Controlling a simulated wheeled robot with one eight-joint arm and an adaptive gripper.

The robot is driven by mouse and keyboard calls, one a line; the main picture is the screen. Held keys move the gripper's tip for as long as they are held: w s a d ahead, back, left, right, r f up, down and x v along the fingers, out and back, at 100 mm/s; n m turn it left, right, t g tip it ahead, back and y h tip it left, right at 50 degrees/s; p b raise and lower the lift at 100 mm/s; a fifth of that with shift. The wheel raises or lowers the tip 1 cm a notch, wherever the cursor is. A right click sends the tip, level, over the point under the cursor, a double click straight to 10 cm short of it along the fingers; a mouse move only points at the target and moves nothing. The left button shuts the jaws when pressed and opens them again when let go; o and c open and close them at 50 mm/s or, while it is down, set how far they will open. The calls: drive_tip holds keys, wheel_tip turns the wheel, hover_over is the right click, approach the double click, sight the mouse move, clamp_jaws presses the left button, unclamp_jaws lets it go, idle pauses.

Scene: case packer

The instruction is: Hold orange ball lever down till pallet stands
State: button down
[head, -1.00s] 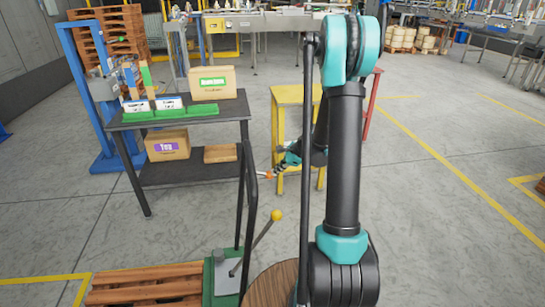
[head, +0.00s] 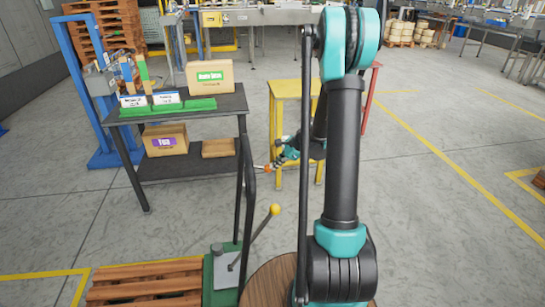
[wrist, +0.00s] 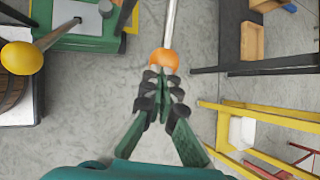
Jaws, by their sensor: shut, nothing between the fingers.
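An orange ball (wrist: 163,60) on a pale metal rod (wrist: 169,20) is just beyond my fingertips in the wrist view. In the head view the orange ball (head: 260,168) is small, beside a black rail that hides part of its lever. My gripper (wrist: 162,76) is shut and empty, its tips at or very near the ball; I cannot tell whether they touch. It also shows in the head view (head: 271,166), in front of a yellow stand. A wooden pallet (head: 145,284) lies flat at the lower left of the head view.
A yellow ball lever (head: 275,209) rises from a green base (head: 222,270) beside the pallet. A dark two-shelf table (head: 190,165) carries cartons and green trays. A yellow stand (head: 277,120) is behind my gripper.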

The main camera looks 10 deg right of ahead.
drive_tip(key=v, duration=1.3)
drive_tip(key=shift+d, duration=0.55)
drive_tip(key=shift+s, duration=0.1)
